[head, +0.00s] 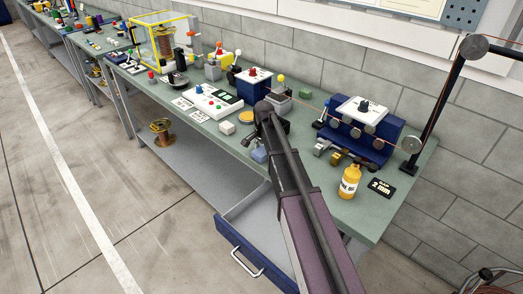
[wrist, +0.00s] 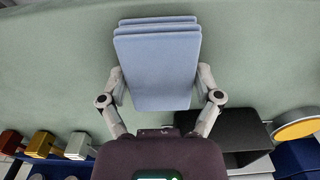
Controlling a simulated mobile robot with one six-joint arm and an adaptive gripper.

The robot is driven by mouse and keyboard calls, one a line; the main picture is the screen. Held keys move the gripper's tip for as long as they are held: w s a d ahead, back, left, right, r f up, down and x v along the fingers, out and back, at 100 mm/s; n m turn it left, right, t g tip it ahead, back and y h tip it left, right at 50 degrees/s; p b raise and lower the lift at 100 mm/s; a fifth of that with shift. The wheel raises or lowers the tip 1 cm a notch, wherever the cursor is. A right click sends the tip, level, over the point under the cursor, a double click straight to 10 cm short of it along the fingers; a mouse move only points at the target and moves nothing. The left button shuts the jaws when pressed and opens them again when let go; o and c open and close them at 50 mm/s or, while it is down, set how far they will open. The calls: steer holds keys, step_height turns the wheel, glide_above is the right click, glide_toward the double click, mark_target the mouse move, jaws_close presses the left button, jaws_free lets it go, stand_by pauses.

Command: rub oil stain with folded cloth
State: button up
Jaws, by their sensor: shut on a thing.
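A light-blue folded cloth (wrist: 158,72), several layers thick, is held between the two fingers of my gripper (wrist: 160,88) in the wrist view. The fingers press on its left and right edges, and its layered end points away from my palm. In the head view, a small blue part of the cloth (head: 259,155) shows under the end of my arm, over the green bench top (head: 215,133). My arm hides most of the gripper there. I cannot make out an oil stain in either view; the bench around the cloth looks plain green.
A yellow oil bottle (head: 349,182) and a black label (head: 381,187) stand right of my arm. A blue roller unit (head: 355,137) is behind them. A white control box (head: 212,101) is to the left. An open drawer (head: 236,250) juts out below the bench.

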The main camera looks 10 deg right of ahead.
steer(key=shift+s+d, duration=0.1)
steer(key=shift+s, duration=0.1)
steer(key=shift+s+d, duration=0.55)
steer(key=shift+s, duration=0.15)
steer(key=shift+s+d, duration=0.5)
steer(key=shift+s, duration=0.2)
steer(key=shift+r, duration=0.1)
steer(key=shift+r+p, duration=2.95)
steer(key=shift+p, duration=0.2)
steer(key=shift+r, duration=0.1)
steer(key=shift+r+p, duration=1.45)
steer(key=shift+p, duration=0.05)
